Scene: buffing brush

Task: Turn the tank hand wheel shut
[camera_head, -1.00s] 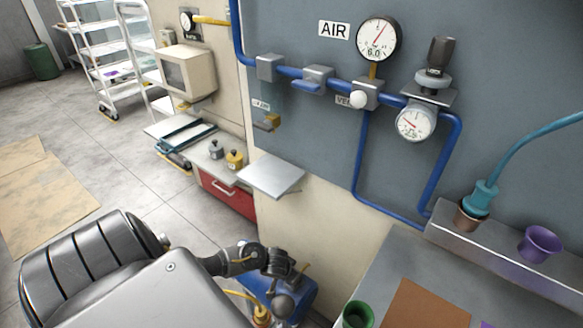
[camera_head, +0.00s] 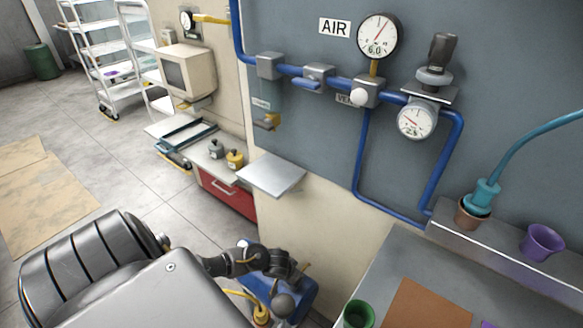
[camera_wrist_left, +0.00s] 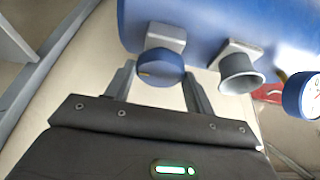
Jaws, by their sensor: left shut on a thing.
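The blue tank (camera_wrist_left: 205,22) fills the top of the left wrist view. Its round blue hand wheel (camera_wrist_left: 160,70), with a small yellowish mark, sits on a grey mount under the tank. My left gripper (camera_wrist_left: 157,80) has one finger on each side of the wheel and is shut on it. In the head view the left gripper (camera_head: 284,268) is over the blue tank (camera_head: 303,296), low in the picture; its hand hides the wheel there. My right gripper is not in view.
A grey flared fitting (camera_wrist_left: 240,72) and a blue-rimmed gauge (camera_wrist_left: 300,94) are right of the wheel. A small grey shelf (camera_head: 272,174) juts from the wall above the tank. A workbench (camera_head: 385,260) with a green cup (camera_head: 357,315) stands to the right.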

